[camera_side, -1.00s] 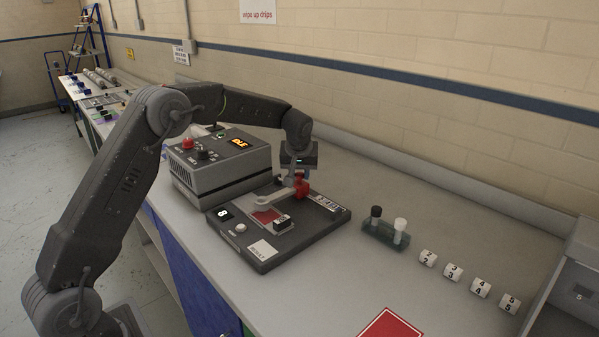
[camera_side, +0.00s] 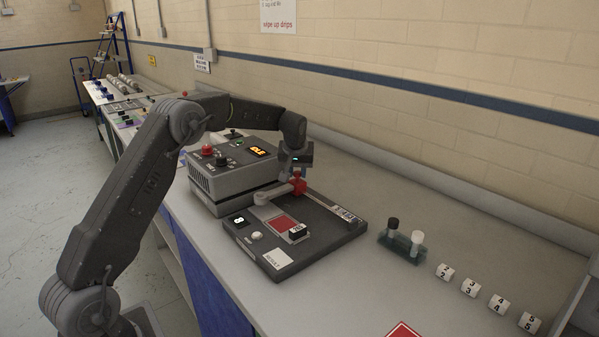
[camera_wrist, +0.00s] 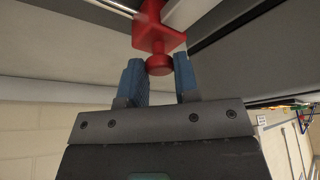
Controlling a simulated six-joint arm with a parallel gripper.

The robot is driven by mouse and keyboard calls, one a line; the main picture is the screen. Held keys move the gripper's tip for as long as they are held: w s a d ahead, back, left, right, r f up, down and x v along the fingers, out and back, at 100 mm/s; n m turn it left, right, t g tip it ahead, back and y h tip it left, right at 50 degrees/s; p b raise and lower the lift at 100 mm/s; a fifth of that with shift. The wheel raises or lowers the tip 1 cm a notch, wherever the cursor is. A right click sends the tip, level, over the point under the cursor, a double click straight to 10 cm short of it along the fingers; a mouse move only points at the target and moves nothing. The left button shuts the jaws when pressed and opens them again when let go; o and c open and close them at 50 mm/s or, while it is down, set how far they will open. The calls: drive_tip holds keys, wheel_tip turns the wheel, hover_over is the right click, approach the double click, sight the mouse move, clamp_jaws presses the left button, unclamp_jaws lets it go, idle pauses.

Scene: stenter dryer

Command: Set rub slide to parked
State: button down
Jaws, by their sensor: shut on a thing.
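The rub slide's red carriage and knob (camera_side: 299,186) sit on the rail at the back of a dark tester (camera_side: 311,253), near the rail's left end. Its pale grey arm (camera_side: 271,194) reaches left over the bed, short of the red patch (camera_side: 285,224). My gripper (camera_side: 297,172) is over the carriage from above, shut on the red knob. In the wrist view the blue fingers (camera_wrist: 160,80) stand on either side of the round knob (camera_wrist: 160,64). Their contact with it is hard to see. The rail's right-end label (camera_side: 348,214) is too small to read.
A grey control box (camera_side: 222,184) with a lit display and red button stands close left of the slide. A bottle rack (camera_side: 401,247) and several numbered white rolls (camera_side: 470,288) lie to the right. The bench behind the tester is clear.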

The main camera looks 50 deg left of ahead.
drive_tip(key=c, duration=1.1)
unclamp_jaws()
drive_tip(key=shift+a, duration=0.35)
drive_tip(key=shift+o, duration=1.3)
drive_tip(key=shift+d, duration=0.1)
drive_tip(key=shift+r, duration=0.15)
drive_tip(key=v, duration=1.3)
drive_tip(key=shift+r, duration=0.25)
drive_tip(key=shift+s+d, duration=0.15)
